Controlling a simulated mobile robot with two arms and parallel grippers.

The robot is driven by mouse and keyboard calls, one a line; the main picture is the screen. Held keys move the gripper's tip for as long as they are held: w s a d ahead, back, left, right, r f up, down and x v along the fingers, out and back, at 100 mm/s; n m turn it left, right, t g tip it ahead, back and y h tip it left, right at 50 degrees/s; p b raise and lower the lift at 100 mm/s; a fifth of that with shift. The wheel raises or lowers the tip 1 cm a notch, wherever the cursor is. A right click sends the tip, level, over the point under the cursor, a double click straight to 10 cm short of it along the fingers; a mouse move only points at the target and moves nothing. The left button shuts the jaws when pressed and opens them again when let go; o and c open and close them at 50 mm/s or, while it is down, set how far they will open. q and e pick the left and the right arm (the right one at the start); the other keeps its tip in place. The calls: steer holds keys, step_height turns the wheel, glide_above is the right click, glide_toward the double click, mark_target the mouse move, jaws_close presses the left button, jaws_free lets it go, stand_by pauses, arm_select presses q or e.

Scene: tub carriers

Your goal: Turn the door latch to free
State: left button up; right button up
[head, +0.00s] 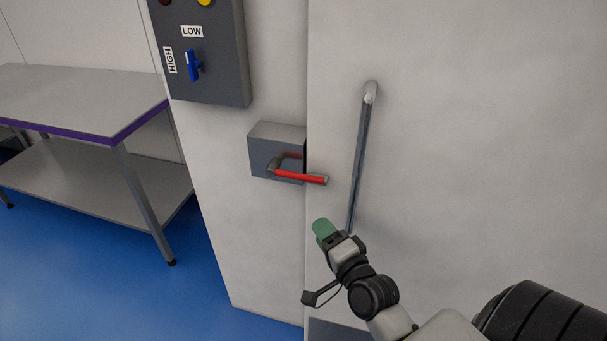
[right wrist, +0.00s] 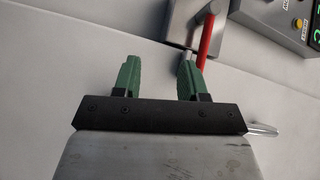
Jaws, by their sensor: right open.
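The door latch has a red lever handle (head: 300,176) on a grey box (head: 277,133) fixed to the wall beside the door edge. The lever lies nearly level, pointing right across the door edge. My right gripper (head: 322,229) is below the lever and apart from it in the head view. In the right wrist view, my right gripper (right wrist: 158,76) has its green fingers spread with nothing between them. The red lever (right wrist: 210,38) shows beyond the right-hand finger there. Whether that finger touches it cannot be told. My left gripper is not in view.
A vertical metal door handle (head: 361,150) stands on the white door (head: 480,120), close to my right gripper. A grey control box (head: 215,70) with a blue switch (head: 193,66) hangs above left. A steel table (head: 75,98) stands left on blue floor.

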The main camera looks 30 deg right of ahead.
steer(key=m+t, duration=0.1)
steer(key=t, duration=0.1)
glide_toward(306, 179)
steer(key=w+p, duration=0.1)
steer(key=w, duration=0.4)
steer(key=w+r+p, duration=0.1)
steer(key=w, duration=0.2)
steer(key=shift+w+d+r+p, duration=0.15)
steer(key=shift+w+d+p, duration=0.1)
steer(key=shift+w+p, duration=0.1)
steer(key=shift+w, duration=0.65)
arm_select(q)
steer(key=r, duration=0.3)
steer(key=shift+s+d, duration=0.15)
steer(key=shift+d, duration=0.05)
arm_select(e)
jaws_close()
